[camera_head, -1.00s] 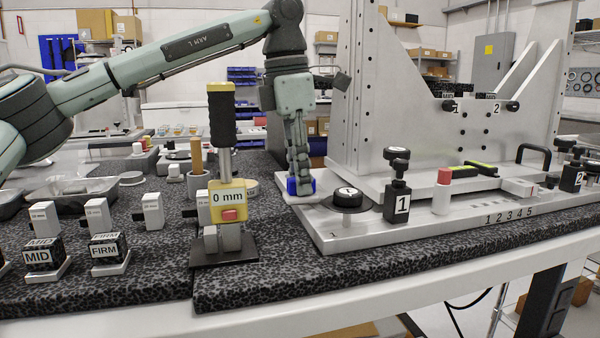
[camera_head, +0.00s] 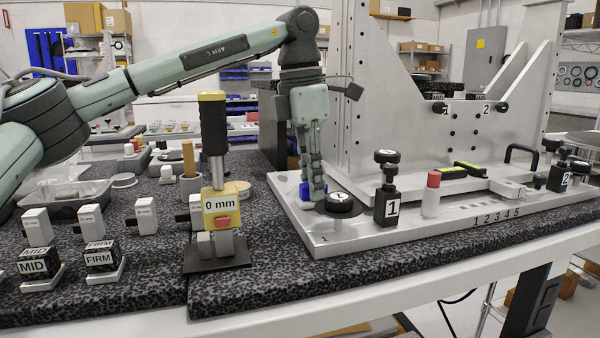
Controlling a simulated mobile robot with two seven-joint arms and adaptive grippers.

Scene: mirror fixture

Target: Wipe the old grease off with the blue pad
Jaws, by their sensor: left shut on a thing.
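My left gripper (camera_head: 315,194) points down over the near left end of the metal base plate (camera_head: 400,220). It is shut on the blue pad (camera_head: 304,191), which shows at the left of the fingertips, low at the plate. The fingers hide part of the pad, and I cannot tell whether it touches the plate. I cannot make out any grease on the plate. My right gripper is not in view.
A black clamp labelled 1 (camera_head: 387,200) and a red-capped white bottle (camera_head: 431,196) stand on the plate to the right. A tall metal angle bracket (camera_head: 400,110) rises behind.

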